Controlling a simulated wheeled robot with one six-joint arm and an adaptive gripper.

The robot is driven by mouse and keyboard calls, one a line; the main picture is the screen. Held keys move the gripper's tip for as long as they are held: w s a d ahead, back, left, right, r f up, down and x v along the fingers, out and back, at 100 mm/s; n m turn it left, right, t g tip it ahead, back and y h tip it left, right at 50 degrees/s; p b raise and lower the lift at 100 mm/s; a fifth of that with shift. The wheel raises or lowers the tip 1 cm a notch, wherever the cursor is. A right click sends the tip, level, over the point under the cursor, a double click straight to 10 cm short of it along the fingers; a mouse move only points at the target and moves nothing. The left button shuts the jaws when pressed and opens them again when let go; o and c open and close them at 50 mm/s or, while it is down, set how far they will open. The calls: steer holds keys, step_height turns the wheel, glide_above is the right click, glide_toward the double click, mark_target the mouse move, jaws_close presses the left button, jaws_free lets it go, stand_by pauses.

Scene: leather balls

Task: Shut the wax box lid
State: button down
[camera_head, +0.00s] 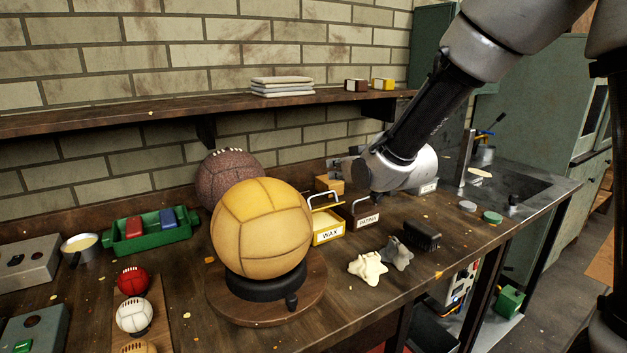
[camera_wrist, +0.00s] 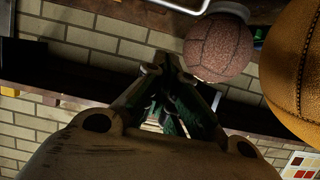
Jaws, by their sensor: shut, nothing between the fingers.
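The yellow wax box (camera_head: 329,236), with a white "WAX" label, stands on the bench just right of the large yellow ball. A pale wire handle (camera_head: 322,196) rises at its top; the lid's exact angle is too small to tell. My gripper (camera_head: 336,170) is shut and empty, pointing left above and behind the wax box, apart from it. In the wrist view my gripper (camera_wrist: 172,62) shows its fingers together against the wall and shelf. A pale bent rod shows at the top of that view; I cannot tell if it is the handle.
The dark red patina box (camera_head: 368,218) stands right of the wax box. The yellow ball (camera_head: 262,230) sits on a round stand at left, with a brown ball (camera_head: 228,177) behind. A dark brush (camera_head: 422,236) and cloths (camera_head: 368,267) lie in front right. A shelf (camera_head: 200,108) runs along the wall.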

glide_above(321, 195)
steer(key=w+a, duration=0.2)
steer(key=w, duration=0.1)
step_height(321, 195, down, 3)
steer(key=shift+s+d+f, duration=0.4)
steer(key=shift+s+f, duration=0.1)
steer(key=shift+f, duration=0.1)
steer(key=shift+s+d+f, duration=0.35)
steer(key=shift+s+f, duration=0.15)
steer(key=shift+f, duration=0.05)
steer(key=shift+s+d+f, duration=0.2)
steer(key=shift+s+f, duration=0.2)
steer(key=shift+f, duration=0.15)
steer(key=shift+s+d+f, duration=0.2)
steer(key=shift+s, duration=0.05)
